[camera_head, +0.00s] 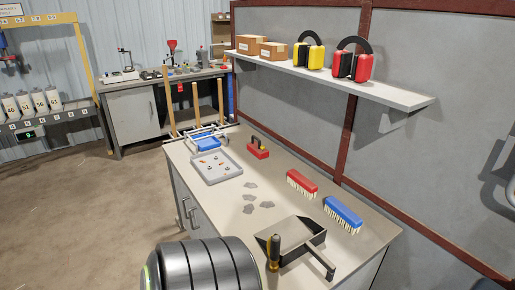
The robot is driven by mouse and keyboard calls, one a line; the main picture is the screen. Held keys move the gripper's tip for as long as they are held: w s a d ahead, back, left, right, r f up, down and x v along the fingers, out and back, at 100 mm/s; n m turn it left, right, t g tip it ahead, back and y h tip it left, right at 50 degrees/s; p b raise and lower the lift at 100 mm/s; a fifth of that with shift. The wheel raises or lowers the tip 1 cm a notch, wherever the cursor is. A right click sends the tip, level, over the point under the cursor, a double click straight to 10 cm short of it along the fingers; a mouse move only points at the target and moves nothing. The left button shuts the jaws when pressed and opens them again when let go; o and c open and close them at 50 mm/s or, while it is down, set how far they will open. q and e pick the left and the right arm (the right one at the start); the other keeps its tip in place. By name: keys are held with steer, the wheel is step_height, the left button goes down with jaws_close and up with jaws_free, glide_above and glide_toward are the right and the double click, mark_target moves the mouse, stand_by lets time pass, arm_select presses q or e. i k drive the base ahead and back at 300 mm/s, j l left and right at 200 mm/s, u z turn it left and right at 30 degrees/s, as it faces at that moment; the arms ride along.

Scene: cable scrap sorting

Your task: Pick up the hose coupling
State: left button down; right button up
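I cannot make out a hose coupling for certain in the head view. A grey tray (232,174) on the workbench (200,205) holds several small orange and dark pieces, too small to identify. Neither of my grippers can be seen. A large black ribbed cylinder with a green-lit edge fills the bottom left of the bench's near end; I cannot tell what it is.
On the bench are a red block with a dark handle (258,152), grey scraps (267,204), a red brush (301,184), a blue brush (342,214), a dustpan (300,228) and a yellow-black handle (273,253). A shelf (390,96) overhangs the back. Floor at left is clear.

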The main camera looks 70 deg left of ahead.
mark_target(273, 245)
steer(key=j+u, duration=0.1)
steer(key=u, duration=1.85)
steer(key=k+j, duration=0.05)
steer(key=j, duration=0.05)
